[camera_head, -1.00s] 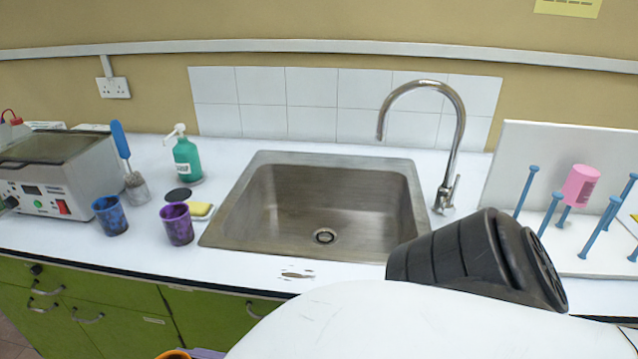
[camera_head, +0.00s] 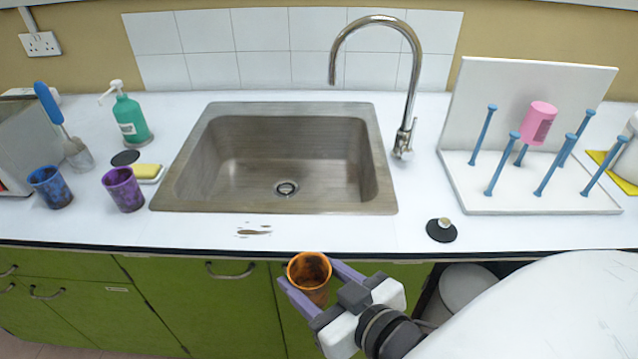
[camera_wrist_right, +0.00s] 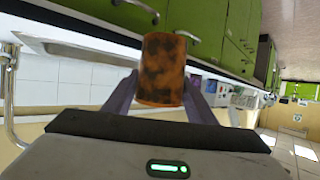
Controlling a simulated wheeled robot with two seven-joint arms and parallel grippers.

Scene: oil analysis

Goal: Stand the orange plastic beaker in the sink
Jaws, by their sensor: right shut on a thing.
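The orange plastic beaker (camera_head: 309,272), with dark stains, is held upright between the purple fingers of my right gripper (camera_head: 318,284). It is in front of the counter's front edge, low in the head view. In the right wrist view the beaker (camera_wrist_right: 162,70) sits between both fingers (camera_wrist_right: 160,98), which are shut on it. The steel sink (camera_head: 176,190) is set in the white counter beyond the beaker, and its basin looks empty with a drain at the bottom. My left gripper is not in view.
A curved tap (camera_head: 405,100) stands at the sink's right. A pegged drying rack (camera_head: 470,195) with a pink beaker (camera_head: 538,122) is farther right. Blue (camera_head: 50,187) and purple (camera_head: 123,189) beakers, a sponge (camera_head: 147,171) and a green bottle (camera_head: 131,118) stand left.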

